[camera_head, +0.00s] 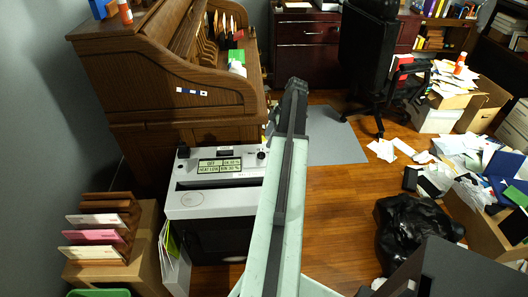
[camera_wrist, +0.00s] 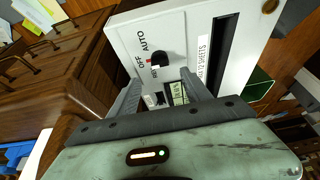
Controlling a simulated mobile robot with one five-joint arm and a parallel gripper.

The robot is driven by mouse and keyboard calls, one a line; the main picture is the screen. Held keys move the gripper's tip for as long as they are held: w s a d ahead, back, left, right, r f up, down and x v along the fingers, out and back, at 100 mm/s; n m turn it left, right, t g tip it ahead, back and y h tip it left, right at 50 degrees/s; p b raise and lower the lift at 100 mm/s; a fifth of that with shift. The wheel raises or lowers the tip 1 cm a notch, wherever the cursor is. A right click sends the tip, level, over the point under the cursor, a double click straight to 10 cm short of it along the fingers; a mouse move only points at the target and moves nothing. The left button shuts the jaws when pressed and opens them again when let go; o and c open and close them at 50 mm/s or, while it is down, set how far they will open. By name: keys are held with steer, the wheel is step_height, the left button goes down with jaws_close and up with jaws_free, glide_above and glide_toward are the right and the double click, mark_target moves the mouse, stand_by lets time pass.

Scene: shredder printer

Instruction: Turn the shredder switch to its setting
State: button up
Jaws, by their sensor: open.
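The white shredder (camera_head: 214,199) stands in front of the wooden desk in the head view; its display (camera_head: 220,165) reads OFF and HEAT LOW. In the wrist view, the shredder's white top (camera_wrist: 125,37) fills the upper middle. The black switch knob (camera_wrist: 161,60) sits there with AUTO, OFF and REV printed beside it and a small red mark at its left. Its exact pointing is hard to tell. My gripper (camera_wrist: 163,78) is open, its two dark fingers apart, with the knob just beyond the gap between the tips. I see no contact. My arm hides the gripper in the head view.
The roll-top desk (camera_head: 160,85) rises directly behind the shredder. A file sorter (camera_head: 100,235) on a box stands left of it. A black bag (camera_head: 415,228) and paper piles lie at the right. Wooden floor (camera_head: 340,205) is clear between bag and arm.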

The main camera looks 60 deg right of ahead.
mark_target(261, 152)
steer(key=b+x, duration=0.6)
steer(key=x, duration=0.1)
steer(key=shift+f+b, duration=0.35)
steer(key=shift+f, duration=0.05)
steer(key=shift+r, duration=0.15)
steer(key=shift+c, duration=0.3)
